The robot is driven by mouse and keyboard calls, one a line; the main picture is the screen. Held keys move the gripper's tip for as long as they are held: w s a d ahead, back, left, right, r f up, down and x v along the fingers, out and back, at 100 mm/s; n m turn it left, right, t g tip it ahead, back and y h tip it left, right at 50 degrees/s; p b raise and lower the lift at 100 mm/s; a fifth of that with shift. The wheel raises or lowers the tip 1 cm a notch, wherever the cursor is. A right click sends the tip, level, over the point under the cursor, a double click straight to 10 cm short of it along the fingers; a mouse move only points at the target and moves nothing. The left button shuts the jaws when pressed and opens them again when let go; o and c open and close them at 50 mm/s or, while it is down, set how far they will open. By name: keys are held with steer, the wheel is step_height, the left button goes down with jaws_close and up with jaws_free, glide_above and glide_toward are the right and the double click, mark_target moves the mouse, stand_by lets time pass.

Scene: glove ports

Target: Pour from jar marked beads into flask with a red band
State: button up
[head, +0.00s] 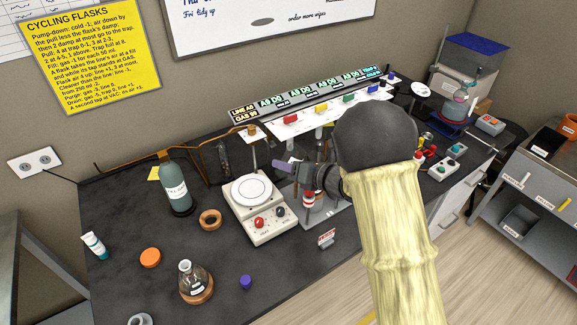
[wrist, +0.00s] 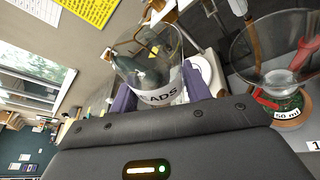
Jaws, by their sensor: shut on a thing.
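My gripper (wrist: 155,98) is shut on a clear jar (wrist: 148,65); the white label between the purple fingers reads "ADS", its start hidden. The jar looks tilted in the wrist view; its contents are not clear. In the head view my gripper (head: 285,166) is above the bench, right of the hotplate, and the jar cannot be made out. A glass vessel marked 50 ml (wrist: 287,106) stands apart from the jar on an orange-brown ring, with something red seen through it. A red-and-white object (head: 309,198) shows below my gripper. I cannot tell which is the red-banded flask.
A white hotplate (head: 258,212) stands left of my gripper. A green bottle (head: 175,188), a cork ring (head: 210,219), an orange lid (head: 150,258) and a conical flask on a ring (head: 191,278) stand on the left bench. The valve rack (head: 310,105) runs along the back.

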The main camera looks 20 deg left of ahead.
steer(key=shift+w+d+f+n+t+h+b, duration=0.3)
steer(key=shift+n+b, duration=0.4)
steer(key=shift+b, duration=0.8)
steer(key=shift+w+f+n+t+h+b, duration=0.1)
steer(key=shift+f+n+t+h+b, duration=0.35)
steer(key=shift+b, duration=1.05)
steer(key=shift+w+d+f+n+t+h+b, duration=0.15)
steer(key=shift+n+h+b, duration=0.3)
steer(key=shift+n+b, duration=0.8)
steer(key=shift+b, duration=0.65)
steer(key=shift+w+d, duration=0.1)
